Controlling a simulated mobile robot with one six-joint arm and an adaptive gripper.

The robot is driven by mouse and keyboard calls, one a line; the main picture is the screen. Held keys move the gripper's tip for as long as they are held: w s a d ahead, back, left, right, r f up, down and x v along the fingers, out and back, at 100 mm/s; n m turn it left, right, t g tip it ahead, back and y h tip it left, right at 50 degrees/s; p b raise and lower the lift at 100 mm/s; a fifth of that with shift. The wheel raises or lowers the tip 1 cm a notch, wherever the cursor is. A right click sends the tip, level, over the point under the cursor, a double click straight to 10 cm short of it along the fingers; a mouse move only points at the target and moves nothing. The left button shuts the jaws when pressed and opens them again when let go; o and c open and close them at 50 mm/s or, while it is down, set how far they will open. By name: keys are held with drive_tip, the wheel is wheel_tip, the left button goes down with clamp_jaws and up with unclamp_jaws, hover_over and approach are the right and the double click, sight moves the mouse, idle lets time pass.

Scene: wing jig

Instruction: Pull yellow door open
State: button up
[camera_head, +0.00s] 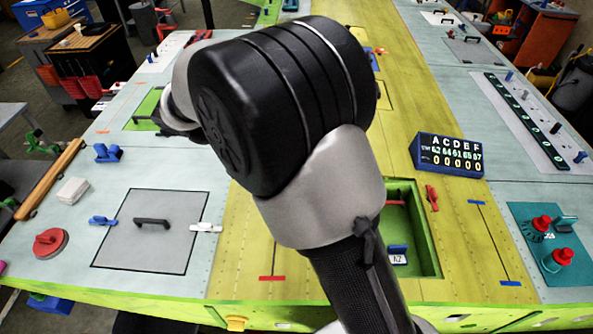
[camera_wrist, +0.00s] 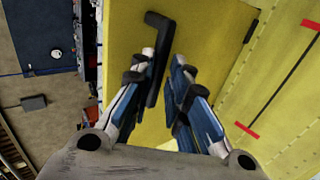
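The yellow door (camera_wrist: 125,32) fills the middle of the wrist view, with a black bar handle (camera_wrist: 159,32) on it. My gripper (camera_wrist: 166,72) is open, with its two blue and white fingers apart. The handle shows in the gap between the fingers, closer to the left finger. I cannot tell whether the fingers touch it. In the head view my arm covers the gripper, and I cannot make out the door there.
A yellow surface with a red-ended black line (camera_wrist: 282,75) lies right of the door. In the head view, a grey panel with a black handle (camera_head: 151,223), an open green recess (camera_head: 430,256) and a dark blue number display (camera_head: 449,155) surround my arm. Small clamps sit around.

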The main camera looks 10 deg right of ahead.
drive_tip(key=o, duration=0.4)
wheel_tip(320, 180, down, 2)
drive_tip(key=shift+s+a+f, duration=0.1)
drive_tip(key=shift+f, duration=0.05)
drive_tip(key=v, duration=1.2)
drive_tip(key=shift+r, duration=0.5)
